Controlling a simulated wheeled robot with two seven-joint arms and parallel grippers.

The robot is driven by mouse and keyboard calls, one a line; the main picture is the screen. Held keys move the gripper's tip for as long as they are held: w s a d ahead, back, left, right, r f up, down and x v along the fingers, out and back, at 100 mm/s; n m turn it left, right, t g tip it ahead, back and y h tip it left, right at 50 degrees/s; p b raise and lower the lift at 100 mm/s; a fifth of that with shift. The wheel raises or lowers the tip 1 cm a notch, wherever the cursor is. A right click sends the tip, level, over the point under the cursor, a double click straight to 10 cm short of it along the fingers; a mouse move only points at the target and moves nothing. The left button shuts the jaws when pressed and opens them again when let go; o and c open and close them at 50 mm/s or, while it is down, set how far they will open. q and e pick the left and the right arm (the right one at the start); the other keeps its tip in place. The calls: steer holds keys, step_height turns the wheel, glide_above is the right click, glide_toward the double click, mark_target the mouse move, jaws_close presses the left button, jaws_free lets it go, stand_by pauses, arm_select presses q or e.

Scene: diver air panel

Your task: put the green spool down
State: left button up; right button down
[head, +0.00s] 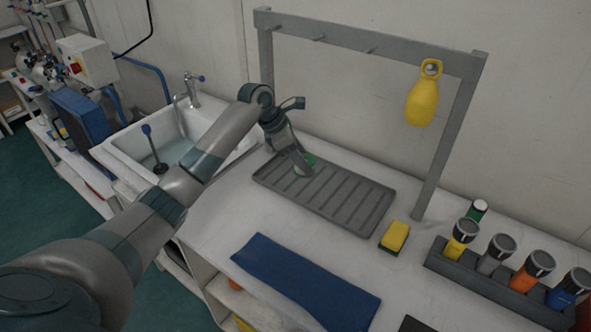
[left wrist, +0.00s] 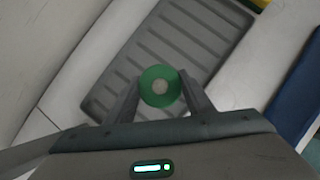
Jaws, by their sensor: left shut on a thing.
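The green spool (left wrist: 160,87) is between the two fingers of my left gripper (left wrist: 160,95) in the left wrist view, its round end with a pale centre facing the camera. In the head view my left gripper (head: 303,170) reaches down over the far left part of the grey ribbed drain tray (head: 345,205), and a bit of the green spool (head: 311,159) shows beside the fingers. The gripper is shut on the spool. Whether the spool touches the tray cannot be told. My right gripper is not in view.
A sink (head: 165,140) lies left of the tray. A yellow-green sponge (head: 394,236), a blue cloth (head: 300,285) and a rack (head: 480,282) of capped bottles are nearby. A grey frame (head: 447,130) with a hanging yellow bottle (head: 424,100) stands behind. Most of the tray is bare.

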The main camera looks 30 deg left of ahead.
arm_select(q)
steer(key=a+f, duration=0.2)
steer(key=a, duration=0.1)
steer(key=shift+w, duration=0.2)
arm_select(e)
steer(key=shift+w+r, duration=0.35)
arm_select(q)
steer(key=shift+f+p, duration=0.75)
steer(key=shift+f, duration=1.2)
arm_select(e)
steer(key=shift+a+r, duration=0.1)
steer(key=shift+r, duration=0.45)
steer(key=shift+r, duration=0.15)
arm_select(q)
steer(key=o, duration=1.1)
steer(key=shift+f, duration=0.1)
steer(key=shift+c, duration=0.2)
